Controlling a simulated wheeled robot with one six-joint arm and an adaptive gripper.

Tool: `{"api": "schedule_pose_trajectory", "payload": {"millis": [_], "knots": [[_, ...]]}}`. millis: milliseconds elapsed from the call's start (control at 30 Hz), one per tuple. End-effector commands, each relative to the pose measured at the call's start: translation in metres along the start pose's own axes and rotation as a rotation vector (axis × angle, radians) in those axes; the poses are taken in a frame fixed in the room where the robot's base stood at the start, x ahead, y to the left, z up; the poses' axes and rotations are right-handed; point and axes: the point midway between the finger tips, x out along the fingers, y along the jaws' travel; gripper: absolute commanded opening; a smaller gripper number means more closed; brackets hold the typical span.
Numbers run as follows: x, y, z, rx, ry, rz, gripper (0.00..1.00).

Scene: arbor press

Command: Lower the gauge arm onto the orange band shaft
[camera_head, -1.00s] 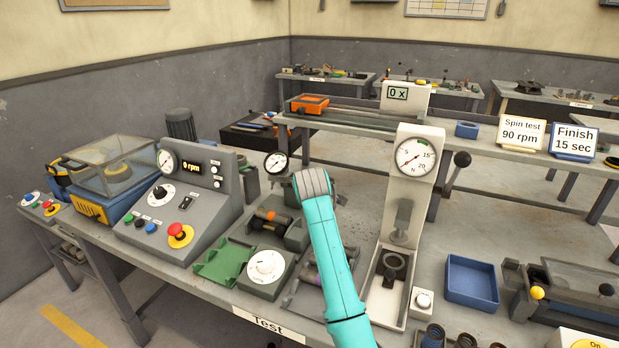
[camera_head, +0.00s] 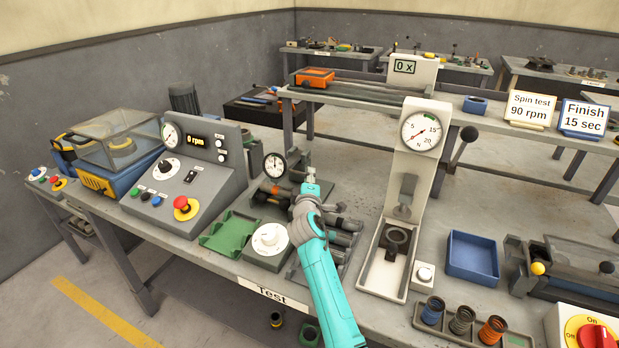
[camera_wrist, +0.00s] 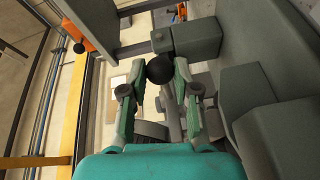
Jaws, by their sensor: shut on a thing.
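The orange band shaft (camera_head: 268,187) lies in a dark fixture on the bench, partly hidden by my arm. The gauge dial (camera_head: 274,166), round and white-faced, stands just above the shaft. My gripper (camera_head: 311,173) is at the right of the dial, beyond my teal forearm. In the wrist view my gripper (camera_wrist: 160,72) is shut on a black ball knob (camera_wrist: 160,68), which sits between the fingertips. The link from the knob to the gauge arm is hard to make out. Whether the gauge touches the shaft cannot be told.
A grey control console (camera_head: 190,165) stands at the left. A green tray (camera_head: 229,233) and a dial box (camera_head: 270,240) are in front of the fixture. Dark shafts (camera_head: 345,223) lie to the right of my wrist. The arbor press (camera_head: 412,180) stands further right.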

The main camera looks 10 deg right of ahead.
Motion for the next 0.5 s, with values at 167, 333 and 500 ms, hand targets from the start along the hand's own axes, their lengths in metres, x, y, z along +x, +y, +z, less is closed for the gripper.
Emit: {"api": "schedule_pose_trajectory", "payload": {"millis": [167, 333, 500], "knots": [[0.0007, -0.0009, 0.0032, -0.004, -0.004, 0.007, 0.00], [0.0007, -0.0017, 0.0035, -0.004, -0.004, 0.006, 0.00], [0.0007, -0.0024, 0.0037, -0.004, -0.005, 0.005, 0.37]]}}
